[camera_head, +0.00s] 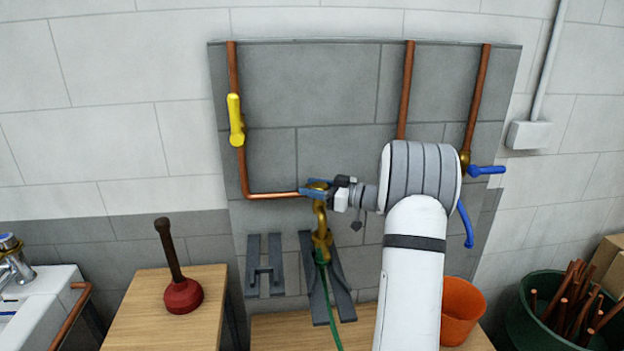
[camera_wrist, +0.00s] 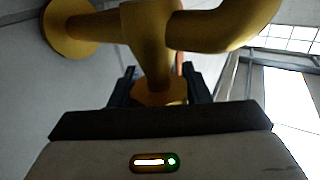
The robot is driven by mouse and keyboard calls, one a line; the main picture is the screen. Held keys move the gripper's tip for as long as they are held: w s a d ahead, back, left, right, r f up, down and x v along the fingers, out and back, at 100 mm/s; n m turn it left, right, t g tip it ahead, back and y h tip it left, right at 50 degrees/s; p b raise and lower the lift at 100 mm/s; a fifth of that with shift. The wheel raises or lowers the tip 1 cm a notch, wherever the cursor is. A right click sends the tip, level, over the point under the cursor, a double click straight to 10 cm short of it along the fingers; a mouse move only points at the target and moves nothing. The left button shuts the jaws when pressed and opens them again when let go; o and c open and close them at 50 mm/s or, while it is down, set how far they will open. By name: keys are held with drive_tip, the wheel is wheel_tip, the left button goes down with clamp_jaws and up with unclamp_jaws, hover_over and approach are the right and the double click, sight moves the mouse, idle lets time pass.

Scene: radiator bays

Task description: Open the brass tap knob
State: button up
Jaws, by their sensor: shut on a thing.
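The brass tap (camera_head: 321,222) is mounted on the grey wall panel at the end of a copper pipe, with a green hose at its outlet. Its knob is at the top, mostly hidden by my gripper (camera_head: 318,190) in the head view. My gripper is shut on the knob from the right side. In the wrist view the brass tap body (camera_wrist: 150,30) fills the top, and the knob (camera_wrist: 160,95) sits between the two dark fingers of my gripper (camera_wrist: 160,92). How far the knob is turned cannot be told.
A yellow lever valve (camera_head: 235,120) is on the left pipe. Blue-handled valves (camera_head: 487,170) are right of my arm. Below are grey brackets (camera_head: 265,268), a plunger (camera_head: 182,290) on a wooden table (camera_head: 135,310), an orange bucket (camera_head: 462,310) and a green tub (camera_head: 545,335).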

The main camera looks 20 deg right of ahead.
drive_tip(key=shift+s+r+n+g+y+p, duration=0.15)
drive_tip(key=shift+n+g+y+p, duration=0.65)
drive_tip(key=shift+n+g+y, duration=1.1)
drive_tip(key=shift+a+g+h, duration=0.1)
drive_tip(key=shift+g+h, duration=0.2)
drive_tip(key=shift+g, duration=0.1)
drive_tip(key=shift+r, duration=0.1)
drive_tip(key=o, duration=1)
drive_tip(key=shift+f, duration=0.2)
drive_tip(key=shift+d, duration=0.2)
drive_tip(key=b+v, duration=0.1)
drive_tip(key=v, duration=0.6)
drive_tip(key=shift+d, duration=0.15)
drive_tip(key=shift+s, duration=0.1)
drive_tip(key=shift+c, duration=0.2)
